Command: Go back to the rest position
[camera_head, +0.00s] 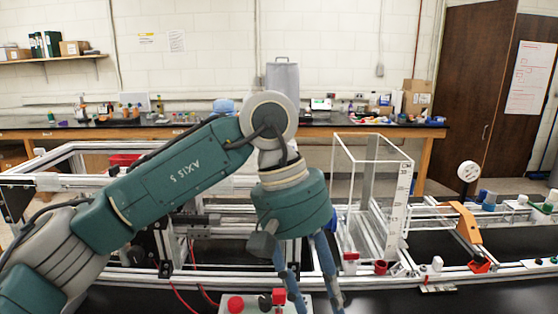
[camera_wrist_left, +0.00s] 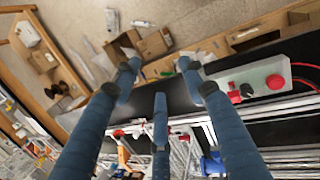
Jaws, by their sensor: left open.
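My left arm comes in from the left across the head view, and its green wrist hangs in front of the aluminium extrusion frame (camera_head: 130,270). My left gripper (camera_head: 312,290) points down near the bottom edge, and its lowest part is cut off or hard to make out. In the left wrist view the blue fingers of the gripper (camera_wrist_left: 158,75) are spread apart with nothing between them. My right gripper is not in view.
A control box with a red button (camera_head: 235,304) lies close by the fingers; it also shows in the left wrist view (camera_wrist_left: 255,82). A clear tank (camera_head: 372,195) stands right of the wrist. An orange bracket (camera_head: 466,222) is farther right. A bench (camera_head: 330,131) runs behind.

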